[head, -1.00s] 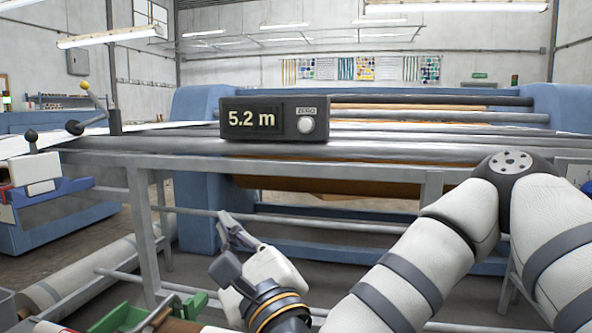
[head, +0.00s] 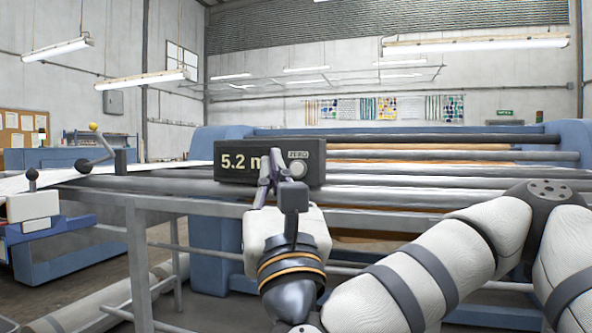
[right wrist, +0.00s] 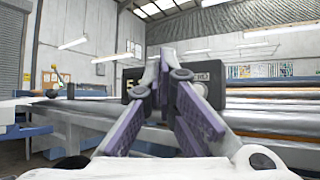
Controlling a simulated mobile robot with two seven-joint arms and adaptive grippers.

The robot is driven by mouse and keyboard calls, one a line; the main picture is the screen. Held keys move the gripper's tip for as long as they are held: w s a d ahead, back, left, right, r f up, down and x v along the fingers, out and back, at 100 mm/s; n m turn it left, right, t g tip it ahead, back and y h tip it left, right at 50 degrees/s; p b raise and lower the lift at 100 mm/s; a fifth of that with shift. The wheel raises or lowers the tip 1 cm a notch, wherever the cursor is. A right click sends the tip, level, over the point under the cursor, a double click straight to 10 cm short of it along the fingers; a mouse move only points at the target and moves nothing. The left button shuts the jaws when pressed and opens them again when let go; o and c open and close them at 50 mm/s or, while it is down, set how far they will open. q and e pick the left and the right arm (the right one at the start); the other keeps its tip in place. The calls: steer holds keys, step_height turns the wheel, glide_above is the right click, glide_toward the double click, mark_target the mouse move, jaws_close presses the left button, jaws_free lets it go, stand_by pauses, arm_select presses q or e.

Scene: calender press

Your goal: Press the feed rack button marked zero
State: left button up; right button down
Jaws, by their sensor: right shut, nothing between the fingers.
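The zero button (head: 298,168) is a round, pale button under a ZERO label on the right of a black counter box (head: 233,174). The box's display reads 5.2, its unit partly hidden by my gripper. The box sits on the feed rack's roller. My right gripper (head: 272,158) is shut and empty, pointing up and forward in front of the box, just left of the button. I cannot tell whether it touches the box. In the right wrist view the shut fingers (right wrist: 165,52) cover the middle of the box (right wrist: 130,74). My left gripper is not in view.
The feed rack's rail (head: 160,203) runs across below the box. A crank with a yellow knob (head: 94,127) stands at the left. Behind are the blue calender press (head: 209,220) and its long rollers (head: 430,157). A rolled cloth (head: 85,308) lies low at the left.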

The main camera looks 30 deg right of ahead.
mark_target(292, 169)
steer(key=shift+w+d+b, duration=0.2)
steer(key=shift+w+d, duration=1.2)
steer(key=shift+d, duration=0.2)
steer(key=shift+w+d+b, duration=0.15)
steer(key=shift+w+d, duration=1.25)
steer(key=shift+d, duration=0.2)
steer(key=shift+w+d, duration=0.3)
steer(key=shift+w+d, duration=0.25)
steer(key=shift+d, duration=0.05)
steer(key=shift+s+a, duration=0.55)
steer(key=shift+a, duration=0.05)
